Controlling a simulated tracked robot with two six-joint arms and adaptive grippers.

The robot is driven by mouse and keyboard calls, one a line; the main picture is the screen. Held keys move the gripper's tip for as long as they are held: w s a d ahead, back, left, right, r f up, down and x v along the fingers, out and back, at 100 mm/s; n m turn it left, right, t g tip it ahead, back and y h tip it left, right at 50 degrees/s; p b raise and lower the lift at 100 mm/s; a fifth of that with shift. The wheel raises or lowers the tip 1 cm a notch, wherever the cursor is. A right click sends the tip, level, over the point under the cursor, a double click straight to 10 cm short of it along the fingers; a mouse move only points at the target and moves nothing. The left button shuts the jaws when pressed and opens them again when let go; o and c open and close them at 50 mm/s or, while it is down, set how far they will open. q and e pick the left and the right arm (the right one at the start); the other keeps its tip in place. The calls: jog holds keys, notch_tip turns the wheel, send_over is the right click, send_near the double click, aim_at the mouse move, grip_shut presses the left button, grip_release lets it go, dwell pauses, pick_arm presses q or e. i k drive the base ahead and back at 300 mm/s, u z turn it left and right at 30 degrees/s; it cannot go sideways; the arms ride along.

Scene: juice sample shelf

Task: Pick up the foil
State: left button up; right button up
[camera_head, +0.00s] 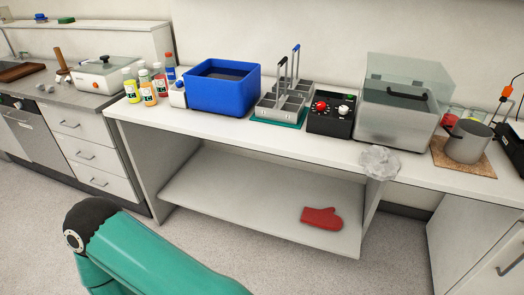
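A crumpled, pale grey-white piece of foil (379,162) lies at the front edge of the white bench, in front of the clear-lidded grey box. Part of it hangs over the edge. Neither of my grippers is in view. A teal arm link of mine with a dark joint fills the lower left, well apart from the foil.
The bench (240,132) carries juice bottles (147,88), a blue bin (222,88), a metal rack (283,100), a black control box (331,112), the lidded box (400,105) and a grey mug (467,141). A red mitt (322,218) lies on the lower shelf. The front floor is clear.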

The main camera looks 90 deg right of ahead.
aim_at(379, 163)
jog(key=u, duration=0.15)
jog(key=i, duration=1)
jog(key=z, duration=1.55)
jog(key=i, duration=0.25)
jog(key=z, duration=2.05)
jog(key=k, duration=0.35)
jog(key=z, duration=0.6)
jog(key=i, duration=1.35)
jog(key=u, duration=0.35)
